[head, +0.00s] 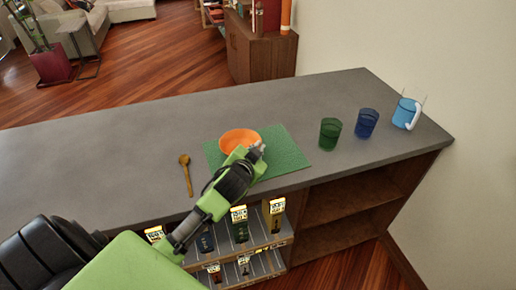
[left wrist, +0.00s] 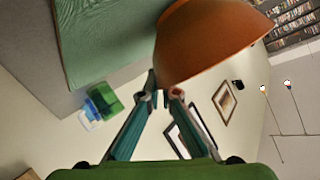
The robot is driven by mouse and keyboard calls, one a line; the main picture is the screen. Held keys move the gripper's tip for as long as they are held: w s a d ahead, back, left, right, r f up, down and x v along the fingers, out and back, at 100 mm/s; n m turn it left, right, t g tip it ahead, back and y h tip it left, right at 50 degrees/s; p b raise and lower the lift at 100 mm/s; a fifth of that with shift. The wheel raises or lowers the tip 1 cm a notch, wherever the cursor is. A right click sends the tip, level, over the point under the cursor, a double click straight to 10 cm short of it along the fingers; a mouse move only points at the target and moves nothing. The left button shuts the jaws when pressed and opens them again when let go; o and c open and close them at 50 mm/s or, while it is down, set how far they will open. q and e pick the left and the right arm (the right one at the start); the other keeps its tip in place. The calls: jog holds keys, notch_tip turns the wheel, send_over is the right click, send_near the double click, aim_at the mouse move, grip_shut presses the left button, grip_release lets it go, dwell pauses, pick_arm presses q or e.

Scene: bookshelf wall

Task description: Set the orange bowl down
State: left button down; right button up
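The orange bowl (head: 240,138) is upright over the left part of the green mat (head: 287,153) on the grey counter. My left gripper (head: 256,149) reaches it from the front. In the left wrist view, the fingertips (left wrist: 163,92) are close together at the near edge of the bowl (left wrist: 205,45) and pinch it. The green mat (left wrist: 110,40) lies to the bowl's left there. I cannot tell whether the bowl's base touches the mat. My right gripper is not in view.
A wooden spoon (head: 187,174) lies left of the mat. A green cup (head: 330,134), a blue cup (head: 367,123) and a light blue mug (head: 406,113) stand to the right. The counter's left part (head: 90,150) is clear. Shelves (head: 345,197) are below its front edge.

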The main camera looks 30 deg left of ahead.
pick_arm(q)
jog(key=shift+f, duration=0.4)
jog(key=c, duration=2.3)
grip_release()
jog(key=shift+f, duration=0.1)
jog(key=shift+s, duration=0.1)
jog(key=b+v, duration=0.1)
jog(key=v, duration=1.1)
jog(key=shift+b, duration=0.4)
